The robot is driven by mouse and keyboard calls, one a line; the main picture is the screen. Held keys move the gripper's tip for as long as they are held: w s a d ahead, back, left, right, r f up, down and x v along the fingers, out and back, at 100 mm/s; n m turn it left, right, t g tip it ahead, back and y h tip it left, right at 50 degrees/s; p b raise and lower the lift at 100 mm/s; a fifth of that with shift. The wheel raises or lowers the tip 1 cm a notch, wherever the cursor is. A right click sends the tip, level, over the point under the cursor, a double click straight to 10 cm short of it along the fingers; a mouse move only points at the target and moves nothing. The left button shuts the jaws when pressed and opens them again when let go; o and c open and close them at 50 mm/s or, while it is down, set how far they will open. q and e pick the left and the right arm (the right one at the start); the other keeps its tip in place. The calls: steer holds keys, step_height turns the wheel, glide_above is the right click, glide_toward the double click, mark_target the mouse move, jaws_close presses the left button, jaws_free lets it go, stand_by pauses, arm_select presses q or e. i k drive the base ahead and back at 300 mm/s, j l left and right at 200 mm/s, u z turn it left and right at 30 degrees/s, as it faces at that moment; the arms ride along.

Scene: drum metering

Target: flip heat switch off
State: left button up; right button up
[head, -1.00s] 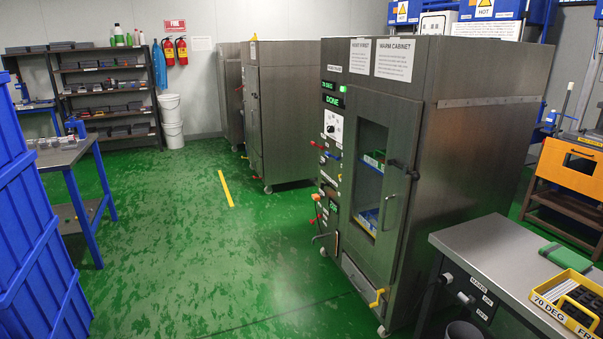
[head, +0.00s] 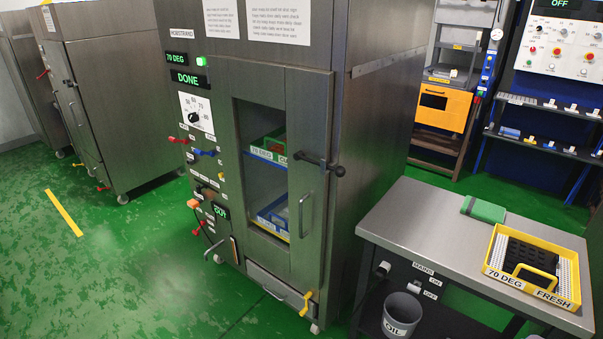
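The warm cabinet (head: 345,130) stands in the middle of the head view. Its left front strip carries displays reading "70 DEG" (head: 177,58) and "DONE" (head: 188,78), with a lit green lamp (head: 201,61). Below are a dial (head: 195,116), a red-handled lever (head: 178,139), a blue-handled lever (head: 204,153) and orange-handled controls (head: 193,204). Their small labels are too small to read, so I cannot tell which one is the heat switch. A lower display seems to read "OUT" (head: 220,212). Neither of my grippers is in view.
The cabinet door is shut, with green and blue trays behind its window. A metal table (head: 410,212) stands at right with a yellow tray (head: 500,250) and a green item (head: 483,209). A grey bin (head: 402,313) stands below. Green floor (head: 110,250) is open at left.

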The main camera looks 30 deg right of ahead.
mark_target(172, 139)
steer(key=i+j+z, duration=0.15)
steer(key=i+z, duration=0.3)
steer(key=i+j+z, duration=0.35)
steer(key=z, duration=0.15)
steer(key=i+j+z, duration=0.65)
steer(key=j+z, duration=0.3)
steer(key=u, duration=1.3)
